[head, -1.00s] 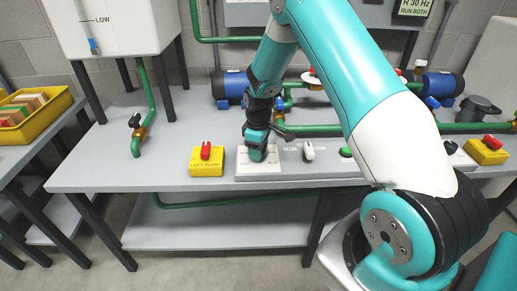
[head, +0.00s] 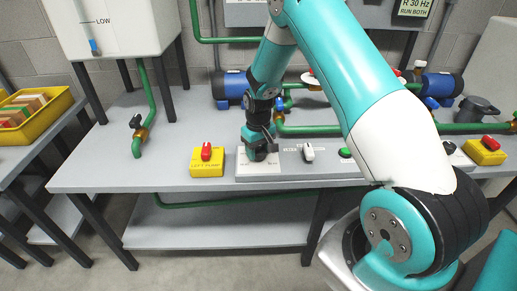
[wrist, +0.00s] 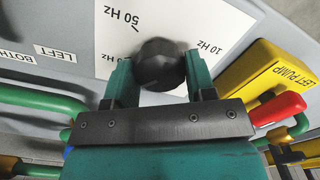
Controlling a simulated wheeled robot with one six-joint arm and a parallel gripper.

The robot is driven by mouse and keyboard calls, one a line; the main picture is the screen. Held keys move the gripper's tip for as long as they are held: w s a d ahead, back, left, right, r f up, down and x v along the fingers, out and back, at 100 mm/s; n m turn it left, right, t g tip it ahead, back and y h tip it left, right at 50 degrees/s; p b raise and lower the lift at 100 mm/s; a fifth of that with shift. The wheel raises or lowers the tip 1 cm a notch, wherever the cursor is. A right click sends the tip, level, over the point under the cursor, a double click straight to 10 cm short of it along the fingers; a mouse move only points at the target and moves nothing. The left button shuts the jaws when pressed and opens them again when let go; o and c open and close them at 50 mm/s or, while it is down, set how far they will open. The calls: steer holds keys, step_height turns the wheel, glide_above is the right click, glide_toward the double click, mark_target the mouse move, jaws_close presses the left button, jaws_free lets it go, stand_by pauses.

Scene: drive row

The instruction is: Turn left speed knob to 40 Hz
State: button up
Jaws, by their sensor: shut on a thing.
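The left speed knob is a black round knob (wrist: 158,64) on a white dial plate in the wrist view. My gripper (wrist: 158,82) is shut on it, with one teal finger on each side. The plate (wrist: 112,48) shows "50 Hz" at the upper left of the knob and "10 Hz" at its right. A small mark sits beside "50 Hz". The other dial labels and the knob's pointer are hidden or cannot be made out. In the head view my gripper (head: 256,150) covers the knob at the left end of the grey control panel.
A yellow left pump box (head: 207,170) with a red switch handle (head: 206,152) stands close left of the panel. A white selector (head: 308,151) and a green button (head: 345,152) are to the right. Green pipes (head: 310,129) and blue pumps (head: 232,86) lie behind.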

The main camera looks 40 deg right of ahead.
mark_target(259, 150)
steer(key=shift+w+d+m, duration=0.1)
steer(key=shift+m, duration=2.1)
steer(key=shift+r, duration=0.1)
steer(key=o, duration=0.9)
step_height(259, 150, up, 17)
steer(key=shift+r, duration=0.15)
